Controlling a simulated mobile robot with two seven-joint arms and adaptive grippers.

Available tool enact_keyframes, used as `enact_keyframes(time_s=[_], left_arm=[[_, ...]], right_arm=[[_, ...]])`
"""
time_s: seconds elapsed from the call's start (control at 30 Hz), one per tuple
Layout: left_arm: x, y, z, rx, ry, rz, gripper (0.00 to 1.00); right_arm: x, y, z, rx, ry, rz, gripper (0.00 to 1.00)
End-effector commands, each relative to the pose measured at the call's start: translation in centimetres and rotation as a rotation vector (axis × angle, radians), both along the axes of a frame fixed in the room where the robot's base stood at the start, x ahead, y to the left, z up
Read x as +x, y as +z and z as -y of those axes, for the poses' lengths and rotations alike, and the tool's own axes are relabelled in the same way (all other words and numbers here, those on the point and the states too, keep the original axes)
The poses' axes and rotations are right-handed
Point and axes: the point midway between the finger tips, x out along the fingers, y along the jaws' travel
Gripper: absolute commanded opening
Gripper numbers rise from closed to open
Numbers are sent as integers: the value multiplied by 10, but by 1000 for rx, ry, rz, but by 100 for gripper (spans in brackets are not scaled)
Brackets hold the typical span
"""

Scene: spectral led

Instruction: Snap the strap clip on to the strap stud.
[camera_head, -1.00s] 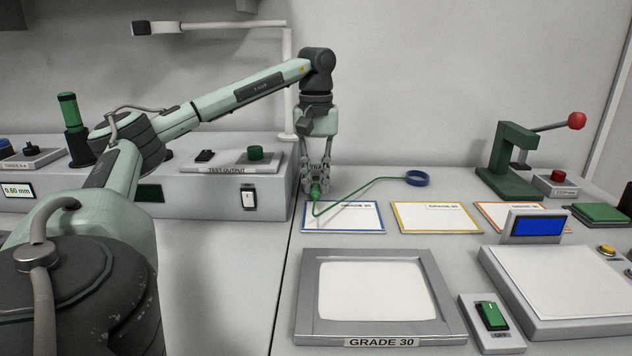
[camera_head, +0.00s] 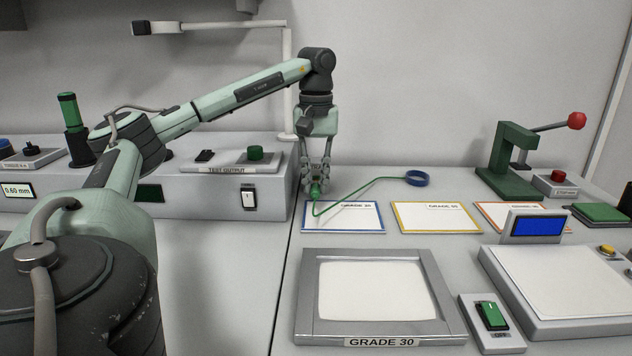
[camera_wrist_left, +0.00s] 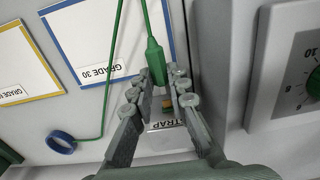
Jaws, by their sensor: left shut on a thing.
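The green strap clip (camera_wrist_left: 156,62) is between the fingertips of my left gripper (camera_head: 315,185). The gripper points down and is shut on it, low over the back left of the bench. A thin green cord runs from the clip to a blue ring (camera_head: 417,178), which also shows in the left wrist view (camera_wrist_left: 60,142). In the left wrist view a small orange-gold piece (camera_wrist_left: 168,106), perhaps the strap stud, shows between the fingers by a label ending in "TRAP" (camera_wrist_left: 167,125). Whether the clip touches it I cannot tell. My right gripper is out of view.
A blue-edged GRADE card (camera_head: 345,218) and a yellow-edged card (camera_head: 437,217) lie in front of the gripper. A grey box labelled TEST OUTPUT (camera_head: 225,200) stands close to its left. A green press with a red knob (camera_head: 515,165) stands at the back right.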

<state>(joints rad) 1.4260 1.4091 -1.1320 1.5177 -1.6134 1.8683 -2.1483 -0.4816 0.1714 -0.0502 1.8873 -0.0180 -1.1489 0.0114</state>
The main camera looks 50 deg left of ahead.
Motion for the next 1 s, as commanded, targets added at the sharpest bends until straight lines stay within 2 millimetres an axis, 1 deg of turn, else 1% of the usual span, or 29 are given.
enact_keyframes(time_s=[0.57, 1.0], left_arm=[[1, 0, -1, 0, 0, 0, 0], [11, 0, -13, 0, 1, 0, 0]], right_arm=[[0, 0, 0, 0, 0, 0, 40], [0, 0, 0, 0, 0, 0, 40]])
